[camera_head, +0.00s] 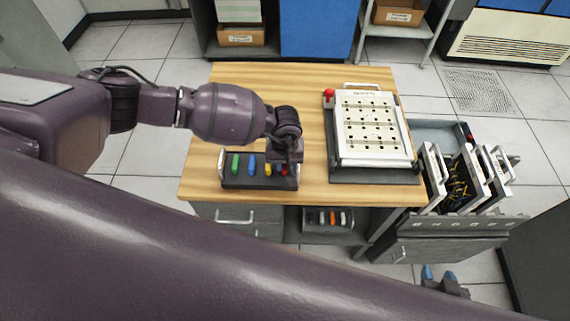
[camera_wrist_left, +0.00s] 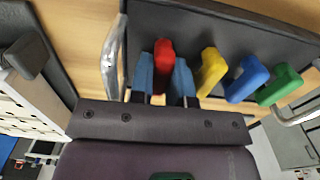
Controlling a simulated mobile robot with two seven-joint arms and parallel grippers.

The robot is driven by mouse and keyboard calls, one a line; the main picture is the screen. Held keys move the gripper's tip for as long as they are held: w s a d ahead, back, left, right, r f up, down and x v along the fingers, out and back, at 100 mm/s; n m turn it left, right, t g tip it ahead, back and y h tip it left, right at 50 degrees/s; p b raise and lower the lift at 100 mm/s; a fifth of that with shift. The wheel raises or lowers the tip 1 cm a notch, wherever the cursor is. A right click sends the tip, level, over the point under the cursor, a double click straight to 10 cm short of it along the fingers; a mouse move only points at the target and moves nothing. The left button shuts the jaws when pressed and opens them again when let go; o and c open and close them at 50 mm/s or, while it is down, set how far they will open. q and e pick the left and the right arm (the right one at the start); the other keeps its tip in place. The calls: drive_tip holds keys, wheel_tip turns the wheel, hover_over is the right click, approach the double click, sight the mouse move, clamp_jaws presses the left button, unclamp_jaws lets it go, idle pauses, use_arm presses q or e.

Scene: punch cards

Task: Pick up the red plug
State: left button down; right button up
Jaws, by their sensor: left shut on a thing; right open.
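The red plug (camera_head: 284,171) is at the right end of a row of coloured plugs in a dark tray (camera_head: 240,184) on the wooden table. In the left wrist view the red plug (camera_wrist_left: 163,57) sits between the two blue fingertips of my left gripper (camera_wrist_left: 162,80), which is shut on it. In the head view my left gripper (camera_head: 285,158) is over the tray's right end and partly hides the plug. Whether the plug's base is clear of the tray is hidden. My right gripper (camera_head: 438,277) is open and empty at the bottom right, away from the table.
Yellow (camera_wrist_left: 211,70), blue (camera_wrist_left: 247,80) and green (camera_wrist_left: 280,86) plugs stand beside the red one. The tray has metal handles (camera_wrist_left: 110,62). A white punched panel (camera_head: 372,128) with a red knob (camera_head: 329,93) lies right of it. A card rack (camera_head: 455,235) stands further right.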

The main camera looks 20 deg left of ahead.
use_arm(q)
wheel_tip(320, 180, up, 25)
drive_tip(key=shift+b, duration=0.35)
use_arm(e)
drive_tip(key=shift+w+r, duration=0.2)
drive_tip(key=shift+w, duration=0.1)
idle(0.9)
use_arm(q)
drive_tip(key=shift+f, duration=0.1)
use_arm(e)
drive_tip(key=shift+w, duration=0.15)
